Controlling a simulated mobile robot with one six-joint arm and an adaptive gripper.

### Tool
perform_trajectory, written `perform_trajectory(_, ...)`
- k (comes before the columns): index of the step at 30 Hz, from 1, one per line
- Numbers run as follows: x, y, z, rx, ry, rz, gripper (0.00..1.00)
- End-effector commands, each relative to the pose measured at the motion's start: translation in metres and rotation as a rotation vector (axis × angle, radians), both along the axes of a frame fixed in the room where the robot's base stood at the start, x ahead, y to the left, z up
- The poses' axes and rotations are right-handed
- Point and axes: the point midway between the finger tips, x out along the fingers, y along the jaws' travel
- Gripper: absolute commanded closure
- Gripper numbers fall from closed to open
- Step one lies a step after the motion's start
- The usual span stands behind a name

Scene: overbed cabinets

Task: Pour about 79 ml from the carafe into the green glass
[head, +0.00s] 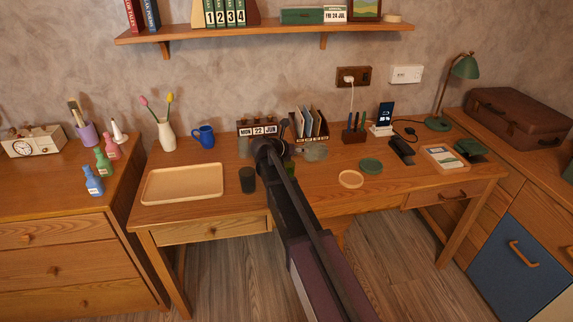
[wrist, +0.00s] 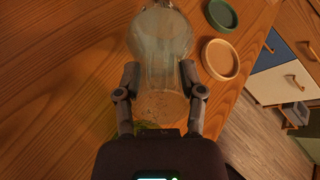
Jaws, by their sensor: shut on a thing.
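The carafe (wrist: 163,55) is clear glass and sits between the two fingers of my gripper (wrist: 160,88) in the wrist view. My gripper is shut on it. In the head view, a clear glass body (head: 316,151), apparently the carafe, shows just right of my gripper (head: 283,150), partly hidden by it. Its tilt and liquid level are hard to tell. The green glass (head: 247,179) is dark green and stands upright on the desk, left of and nearer than my gripper. A green patch (wrist: 150,129) shows below the carafe in the wrist view, mostly hidden by my gripper.
A wooden tray (head: 183,184) lies to the left. A tan coaster (head: 350,179) and a green coaster (head: 371,166) lie to the right. A calendar (head: 257,128), a file holder (head: 309,125) and a blue mug (head: 203,137) stand behind. A shelf (head: 270,33) hangs above.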

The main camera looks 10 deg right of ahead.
Motion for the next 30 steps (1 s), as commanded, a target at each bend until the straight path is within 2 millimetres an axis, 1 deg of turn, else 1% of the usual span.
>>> perform_trajectory(11, 0.000, 0.000, 0.008, 0.057, 0.033, -0.001, 1.00)
perform_trajectory(30, -0.001, 0.001, 0.021, 0.239, 0.136, -0.002, 1.00)
